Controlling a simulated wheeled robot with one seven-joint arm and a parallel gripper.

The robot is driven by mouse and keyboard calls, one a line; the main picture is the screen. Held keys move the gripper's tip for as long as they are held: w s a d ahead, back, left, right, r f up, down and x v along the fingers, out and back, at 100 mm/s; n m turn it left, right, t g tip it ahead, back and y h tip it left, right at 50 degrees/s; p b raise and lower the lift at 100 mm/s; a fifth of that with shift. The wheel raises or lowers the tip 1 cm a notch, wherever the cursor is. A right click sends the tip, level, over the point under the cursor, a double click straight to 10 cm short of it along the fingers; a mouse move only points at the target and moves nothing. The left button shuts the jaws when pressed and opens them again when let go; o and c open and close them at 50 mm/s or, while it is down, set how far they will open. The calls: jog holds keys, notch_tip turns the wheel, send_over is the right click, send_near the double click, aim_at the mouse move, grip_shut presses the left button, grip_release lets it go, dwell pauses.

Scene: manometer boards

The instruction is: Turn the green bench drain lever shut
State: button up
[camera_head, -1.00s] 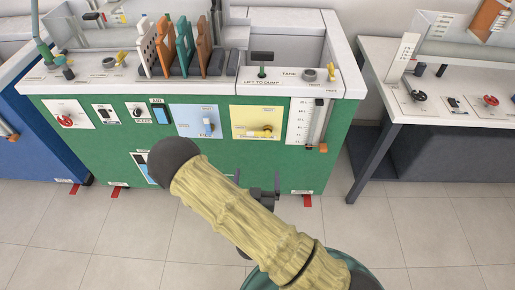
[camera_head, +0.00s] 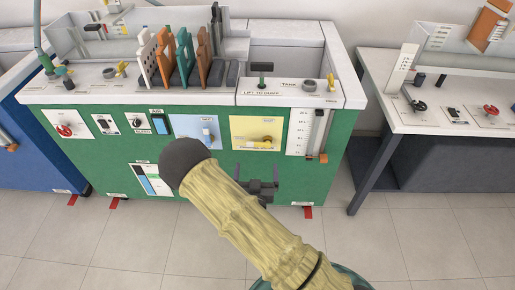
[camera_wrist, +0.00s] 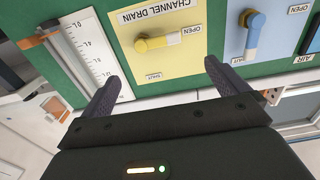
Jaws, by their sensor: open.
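The drain lever (camera_head: 259,143) is a yellow handle with an orange pivot end on a yellow panel (camera_head: 242,124) on the green bench's front. In the wrist view, upside down, the panel reads CHANNEL DRAIN. There the lever (camera_wrist: 160,42) lies sideways from its pivot toward the OPEN label. The SHUT label (camera_wrist: 152,77) is on the panel's edge below it in that view. My gripper (camera_head: 257,170) is open and empty, just below the panel in the head view. In the wrist view its fingertips (camera_wrist: 159,72) are spread either side of the lever, apart from it.
A blue panel with a blue-and-white lever (camera_wrist: 252,36) is beside the yellow one. A gauge strip with an orange slider (camera_head: 322,157) is on its other side. A black-handled LIFT TO DUMP lever (camera_head: 262,70) stands on the bench top. The floor in front is clear.

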aim_at(258, 144)
jog(key=w+b, duration=0.1)
jog(key=w, duration=0.9)
jog(key=shift+d, duration=0.2)
jog(key=c, duration=1.4)
